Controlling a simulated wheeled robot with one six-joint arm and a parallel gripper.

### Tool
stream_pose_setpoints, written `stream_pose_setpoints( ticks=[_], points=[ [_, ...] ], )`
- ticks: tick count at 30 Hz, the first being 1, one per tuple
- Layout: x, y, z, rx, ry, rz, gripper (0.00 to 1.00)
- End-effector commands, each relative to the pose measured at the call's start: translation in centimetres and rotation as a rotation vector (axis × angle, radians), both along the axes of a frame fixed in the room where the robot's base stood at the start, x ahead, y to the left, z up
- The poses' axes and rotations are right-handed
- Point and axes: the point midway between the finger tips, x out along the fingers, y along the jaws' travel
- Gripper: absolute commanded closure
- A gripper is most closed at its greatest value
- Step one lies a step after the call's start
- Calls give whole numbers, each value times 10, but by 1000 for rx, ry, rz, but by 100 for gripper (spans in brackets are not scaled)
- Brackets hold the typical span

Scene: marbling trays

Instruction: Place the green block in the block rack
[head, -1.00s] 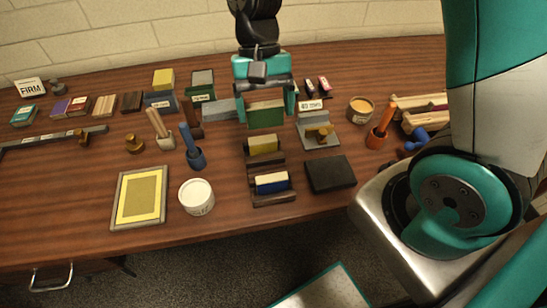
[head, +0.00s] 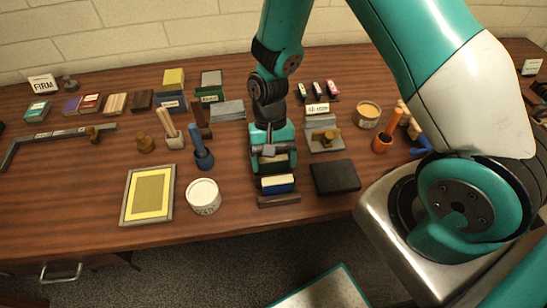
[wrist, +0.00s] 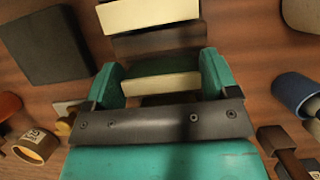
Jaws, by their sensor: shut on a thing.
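The block rack (head: 279,200) is a dark brown stepped stand near the table's front edge. A blue block with a cream top (head: 277,185) sits in its front slot; that block's cream top also shows at the top of the wrist view (wrist: 150,14). My gripper (head: 273,160) points down over the rack, just behind the blue block. It is shut on the green block (wrist: 160,87), of which mostly a cream edge shows between the fingers. The green face is largely hidden, and I cannot tell whether the block touches the rack. My gripper hides the rack's back part.
A black pad (head: 335,177) lies right of the rack. A grey plate with a brass knob (head: 325,137) is behind it. A white tub (head: 203,196) and a blue holder with a handle (head: 203,158) stand left. Bare table lies between tub and rack.

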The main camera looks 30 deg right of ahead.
Motion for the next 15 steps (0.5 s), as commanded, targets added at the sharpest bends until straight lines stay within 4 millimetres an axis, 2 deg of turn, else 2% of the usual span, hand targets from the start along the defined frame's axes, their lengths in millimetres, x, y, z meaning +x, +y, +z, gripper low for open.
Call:
stream_pose_setpoints(
  ticks=[7,8,9,10,15],
  points=[
    [0,0,-4,0,1,0,43],
    [0,0,-3,0,1,0,13],
    [0,0,-3,0,1,0,4],
    [0,0,-2,0,1,0,0],
    [0,0,-2,0,1,0,0]
  ],
)
